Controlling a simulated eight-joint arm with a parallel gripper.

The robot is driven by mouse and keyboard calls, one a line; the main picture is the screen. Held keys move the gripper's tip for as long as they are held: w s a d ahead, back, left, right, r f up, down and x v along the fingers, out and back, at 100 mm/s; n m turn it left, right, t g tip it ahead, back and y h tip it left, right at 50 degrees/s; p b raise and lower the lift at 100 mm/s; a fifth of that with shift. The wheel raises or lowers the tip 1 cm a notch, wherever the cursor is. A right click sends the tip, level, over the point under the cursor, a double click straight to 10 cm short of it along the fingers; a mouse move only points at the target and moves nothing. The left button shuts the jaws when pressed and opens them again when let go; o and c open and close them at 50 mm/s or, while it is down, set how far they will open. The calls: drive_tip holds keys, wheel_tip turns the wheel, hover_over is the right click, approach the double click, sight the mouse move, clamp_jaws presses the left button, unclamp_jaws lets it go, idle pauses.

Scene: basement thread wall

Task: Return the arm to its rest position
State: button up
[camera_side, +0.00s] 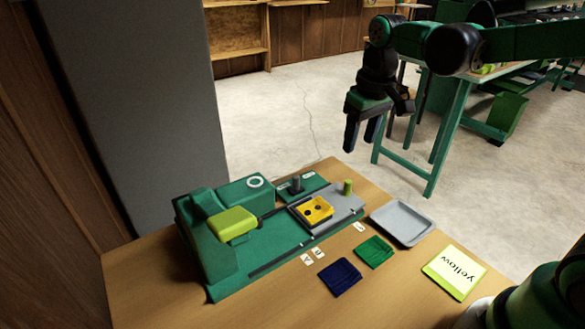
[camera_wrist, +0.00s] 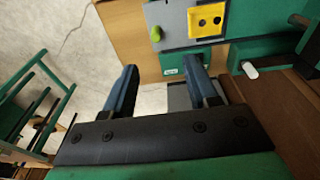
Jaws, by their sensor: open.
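My gripper (camera_side: 362,134) hangs in the air beyond the far edge of the table (camera_side: 150,285), fingers pointing down. Its two fingers also show in the wrist view (camera_wrist: 160,82), spread apart with nothing between them. My arm reaches in from the upper right of the side view. On the table stands a green machine (camera_side: 222,262) with a lime block (camera_side: 232,223) on top. A yellow plate with dark holes (camera_side: 318,215) sits on its grey platform (camera_side: 343,203), beside a short lime peg (camera_side: 347,187); the plate also shows in the wrist view (camera_wrist: 207,20).
A grey tray (camera_side: 402,222), a green square (camera_side: 375,251), a blue square (camera_side: 340,277) and a card reading "yellow" (camera_side: 454,272) lie on the table. A green-legged bench (camera_side: 440,150) stands behind my gripper. A grey panel (camera_side: 140,110) rises at left.

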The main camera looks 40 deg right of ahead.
drive_tip(key=s+a+t, duration=0.3)
drive_tip(key=s+t, duration=0.2)
drive_tip(key=s, duration=0.2)
drive_tip(key=shift+f, duration=0.4)
drive_tip(key=shift+s+a, duration=0.1)
